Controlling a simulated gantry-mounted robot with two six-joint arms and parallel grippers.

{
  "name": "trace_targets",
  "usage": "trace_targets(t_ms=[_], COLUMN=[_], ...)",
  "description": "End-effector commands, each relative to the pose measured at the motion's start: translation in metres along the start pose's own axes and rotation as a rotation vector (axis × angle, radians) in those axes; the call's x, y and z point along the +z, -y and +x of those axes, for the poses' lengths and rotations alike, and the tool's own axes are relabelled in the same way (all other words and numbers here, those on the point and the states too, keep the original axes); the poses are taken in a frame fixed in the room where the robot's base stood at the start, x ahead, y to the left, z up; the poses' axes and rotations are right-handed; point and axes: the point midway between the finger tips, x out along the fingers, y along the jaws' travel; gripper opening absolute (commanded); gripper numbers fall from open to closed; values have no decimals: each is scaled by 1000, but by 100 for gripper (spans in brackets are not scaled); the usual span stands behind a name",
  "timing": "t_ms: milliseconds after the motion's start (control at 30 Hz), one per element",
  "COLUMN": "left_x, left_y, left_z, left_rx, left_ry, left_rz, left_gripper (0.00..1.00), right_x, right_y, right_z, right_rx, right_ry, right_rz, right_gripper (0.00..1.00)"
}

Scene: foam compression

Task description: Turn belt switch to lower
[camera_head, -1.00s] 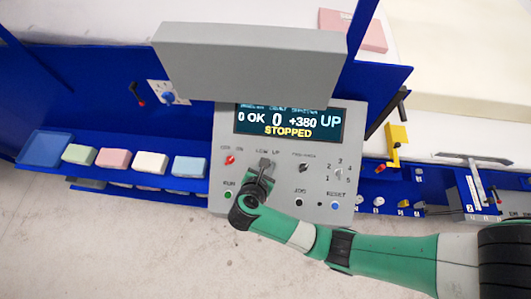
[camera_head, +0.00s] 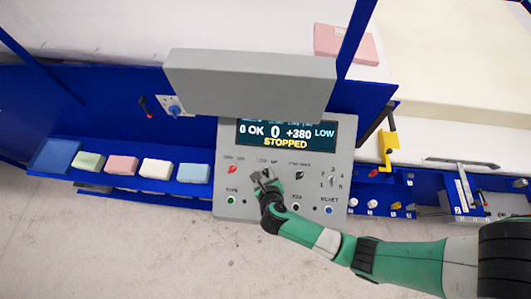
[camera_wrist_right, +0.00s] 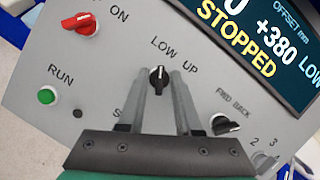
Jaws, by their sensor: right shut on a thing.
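The grey control panel (camera_head: 222,207) faces me with its display (camera_head: 287,133) lit. The display reads "0 OK", "0", "+380", "LOW" and "STOPPED". The belt switch, a black knob under the LOW and UP labels, shows between my fingers in the right wrist view (camera_wrist_right: 158,77). In the head view the fingers mostly hide it. My right gripper (camera_head: 262,176) is at the switch, with its fingertips (camera_wrist_right: 165,78) on either side, shut on it. My left gripper is not in view.
A red switch (camera_wrist_right: 82,23) and a green RUN button (camera_wrist_right: 47,96) lie left of my fingers. The FWD/BACK knob (camera_wrist_right: 225,125) is close on the right. A grey hood (camera_head: 250,84) overhangs the panel. Coloured foam blocks (camera_head: 122,166) sit on the blue shelf to the left.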

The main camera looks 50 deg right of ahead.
Motion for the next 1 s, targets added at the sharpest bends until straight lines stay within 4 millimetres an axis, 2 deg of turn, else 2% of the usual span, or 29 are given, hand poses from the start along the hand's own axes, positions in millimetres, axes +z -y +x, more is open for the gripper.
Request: trace_targets(t_ms=[300,833,867,900,1000], left_x=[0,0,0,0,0], left_y=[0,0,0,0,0], left_z=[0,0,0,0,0], left_rx=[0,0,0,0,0], left_ry=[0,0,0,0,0], left_rz=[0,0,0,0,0], left_gripper=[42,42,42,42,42], right_x=[1,1,1,1,0], right_y=[0,0,0,0,0], right_z=[0,0,0,0,0], right_rx=[46,55,55,55,55], right_ry=[3,1,1,1,1], right_rz=[-126,-153,-153,-153,-153], right_gripper=[0,0,35,42,42])
